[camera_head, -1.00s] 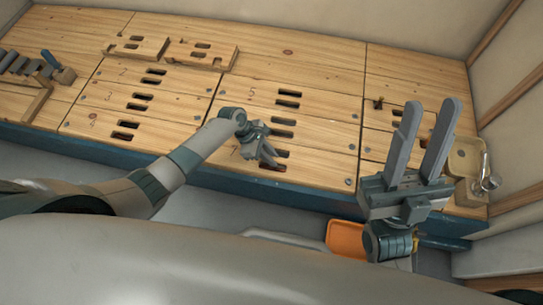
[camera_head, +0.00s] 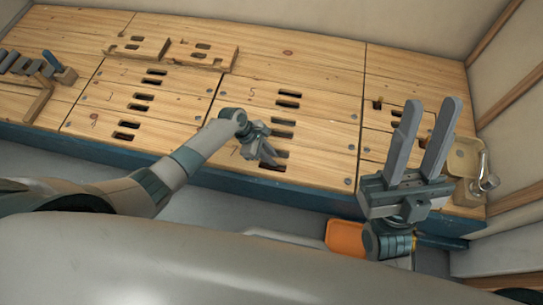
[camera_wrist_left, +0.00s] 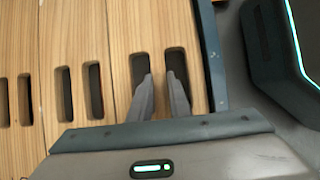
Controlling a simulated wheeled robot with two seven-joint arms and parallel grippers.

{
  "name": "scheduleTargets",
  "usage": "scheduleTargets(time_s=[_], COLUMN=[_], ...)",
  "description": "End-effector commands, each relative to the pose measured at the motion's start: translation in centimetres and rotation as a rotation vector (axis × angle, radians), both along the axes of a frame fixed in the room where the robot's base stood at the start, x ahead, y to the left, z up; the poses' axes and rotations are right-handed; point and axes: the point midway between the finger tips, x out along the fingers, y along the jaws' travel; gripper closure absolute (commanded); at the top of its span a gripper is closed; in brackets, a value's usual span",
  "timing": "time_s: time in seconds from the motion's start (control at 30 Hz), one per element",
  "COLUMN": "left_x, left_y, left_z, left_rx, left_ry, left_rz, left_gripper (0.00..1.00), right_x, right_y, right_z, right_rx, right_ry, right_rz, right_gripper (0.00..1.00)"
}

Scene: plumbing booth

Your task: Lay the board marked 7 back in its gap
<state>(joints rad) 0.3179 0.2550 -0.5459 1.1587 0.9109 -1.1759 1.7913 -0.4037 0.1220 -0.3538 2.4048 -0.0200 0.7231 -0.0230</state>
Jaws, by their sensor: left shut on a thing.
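The front board of the middle section (camera_head: 315,170), with a faint mark like a 7 near its left end, lies in line with the boards behind it. Whether it is fully flush I cannot tell. My left gripper (camera_head: 268,157) points down at its slotted part. In the left wrist view the two fingers (camera_wrist_left: 159,95) are in the pair of slots, closed on the strip of the board (camera_wrist_left: 160,60) between them. My right gripper (camera_head: 424,143) is open and empty, fingers pointing up, at the right in the head view.
A small basin with a tap (camera_head: 465,157) stands at right. An orange bin (camera_head: 345,238) is on the floor.

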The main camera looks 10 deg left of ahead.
Motion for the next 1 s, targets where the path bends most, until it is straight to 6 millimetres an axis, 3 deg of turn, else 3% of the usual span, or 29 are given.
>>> scheduleTargets(time_s=[0.47, 0.5, 0.6, 1.0], left_x=[0.12, 0.13, 0.11, -0.06], left_y=[-0.09, -0.09, -0.07, 0.02], left_z=[-0.19, -0.2, -0.21, -0.4], left_rx=[-0.002, -0.002, -0.002, 0.001], left_ry=[-0.002, -0.002, -0.002, 0.001], left_rz=[0.001, 0.001, 0.001, 0.0], left_gripper=[1.0, 0.78, 0.61, 0.61], right_x=[0.0, 0.0, 0.0, 0.09], right_y=[0.0, 0.0, 0.0, 0.13], right_z=[0.03, 0.03, 0.02, -0.29], right_rx=[0.0, 0.0, 0.0, -0.003], right_ry=[0.0, 0.0, 0.0, 0.014], right_rz=[0.0, 0.0, 0.0, 0.001], right_gripper=[0.69, 0.69, 0.69, 0.69])
